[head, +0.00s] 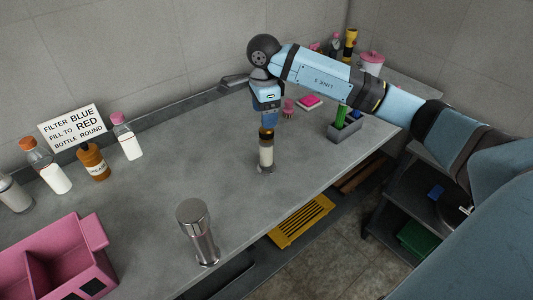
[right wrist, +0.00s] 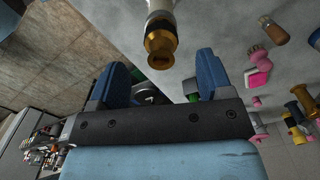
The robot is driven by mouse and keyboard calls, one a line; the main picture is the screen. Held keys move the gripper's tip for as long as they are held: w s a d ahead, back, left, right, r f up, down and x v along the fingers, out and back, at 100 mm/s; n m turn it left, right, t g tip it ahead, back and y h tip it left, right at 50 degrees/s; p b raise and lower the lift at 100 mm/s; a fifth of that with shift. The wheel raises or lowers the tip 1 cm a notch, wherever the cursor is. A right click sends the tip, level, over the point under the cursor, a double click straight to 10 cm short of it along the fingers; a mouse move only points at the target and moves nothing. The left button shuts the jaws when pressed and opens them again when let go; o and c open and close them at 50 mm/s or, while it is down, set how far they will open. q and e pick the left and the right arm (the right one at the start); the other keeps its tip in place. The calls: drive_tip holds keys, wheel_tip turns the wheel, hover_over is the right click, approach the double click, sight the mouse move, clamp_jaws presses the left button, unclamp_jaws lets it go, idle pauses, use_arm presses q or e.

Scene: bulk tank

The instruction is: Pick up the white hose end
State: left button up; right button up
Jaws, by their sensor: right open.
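The white hose end (head: 266,155) looks like a short white cylinder with a brass-coloured collar on top. It stands upright on the grey bench in the middle of the head view. My right gripper (head: 268,119) points down just above it. In the right wrist view the brass end of the white hose end (right wrist: 160,42) faces the camera, centred in the gap between the blue fingers of my right gripper (right wrist: 161,60). The fingers are spread apart with nothing held between them. My left gripper is not in view.
A steel cylinder (head: 197,230) stands near the bench's front edge. A pink divided bin (head: 95,232) is at lower left. Bottles, including a brown one (head: 93,162), stand by a sign (head: 73,127). A grey holder (head: 344,131) with green items is at right. Bench around the hose end is clear.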

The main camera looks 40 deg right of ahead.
hover_over(266, 151)
drive_tip(key=w+d, duration=0.1)
drive_tip(key=w, duration=0.1)
drive_tip(key=shift+s+d+f, duration=0.1)
drive_tip(key=shift+f, duration=1.5)
drive_tip(key=shift+s+d+f, duration=0.1)
drive_tip(key=shift+f, duration=1.45)
drive_tip(key=shift+c, duration=0.5)
clamp_jaws()
drive_tip(key=shift+r, duration=0.15)
